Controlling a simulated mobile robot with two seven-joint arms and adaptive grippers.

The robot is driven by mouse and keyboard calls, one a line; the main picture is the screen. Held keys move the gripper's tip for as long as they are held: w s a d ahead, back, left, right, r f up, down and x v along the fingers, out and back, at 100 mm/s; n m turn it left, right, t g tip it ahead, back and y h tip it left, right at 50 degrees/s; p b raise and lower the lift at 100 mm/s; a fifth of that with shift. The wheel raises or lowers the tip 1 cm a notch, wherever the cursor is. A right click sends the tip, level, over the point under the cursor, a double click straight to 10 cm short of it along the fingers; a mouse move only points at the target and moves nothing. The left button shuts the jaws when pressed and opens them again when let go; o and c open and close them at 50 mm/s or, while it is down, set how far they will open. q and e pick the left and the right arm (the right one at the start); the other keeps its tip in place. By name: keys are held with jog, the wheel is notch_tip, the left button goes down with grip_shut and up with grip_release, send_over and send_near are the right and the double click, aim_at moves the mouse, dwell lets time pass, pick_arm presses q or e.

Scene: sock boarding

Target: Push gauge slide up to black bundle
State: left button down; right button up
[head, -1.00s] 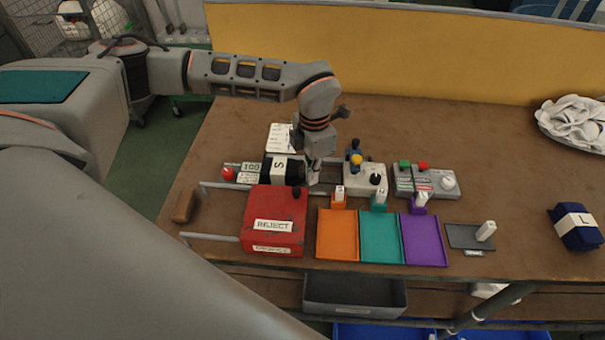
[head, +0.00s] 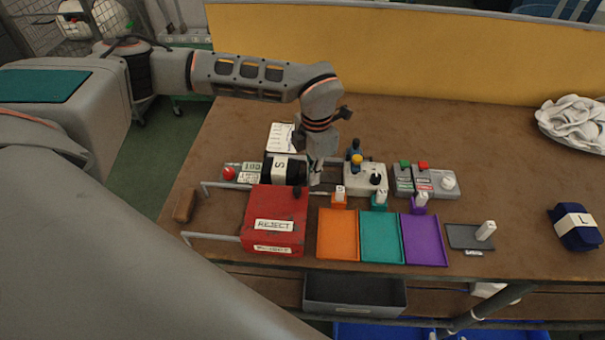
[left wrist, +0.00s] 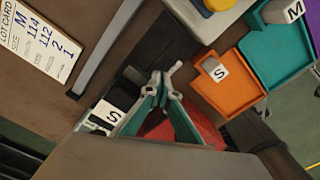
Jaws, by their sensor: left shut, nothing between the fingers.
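The black bundle (head: 295,170), with a white band marked S, lies on the gauge behind the red reject box. Its S band (left wrist: 107,113) also shows in the left wrist view. My left gripper (head: 315,182) is shut and empty, pointing down close beside the bundle's right end; in the left wrist view its fingertips (left wrist: 165,78) meet. The gauge's pale green readouts (head: 250,172) are at the bundle's left; their digits are too small to read surely. I cannot make out the gauge slide, which is small or hidden by the gripper.
The red reject box (head: 275,220) stands just in front. Orange (head: 337,235), teal (head: 381,237) and purple (head: 424,240) trays lie to its right. A pale control box (head: 362,178) stands right of the gripper. A lot card (left wrist: 42,40) lies behind the gauge. A navy bundle marked L (head: 577,240) lies far right.

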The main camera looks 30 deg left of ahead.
pick_arm(q)
jog(key=shift+w+d, duration=0.15)
jog(key=shift+d, duration=0.05)
jog(key=shift+r, duration=0.2)
jog(key=shift+r+p, duration=1.05)
jog(key=shift+r, duration=0.15)
notch_tip(320, 180, up, 4)
jog(key=p, duration=0.2)
jog(key=shift+r+p, duration=0.15)
jog(key=shift+p, duration=0.25)
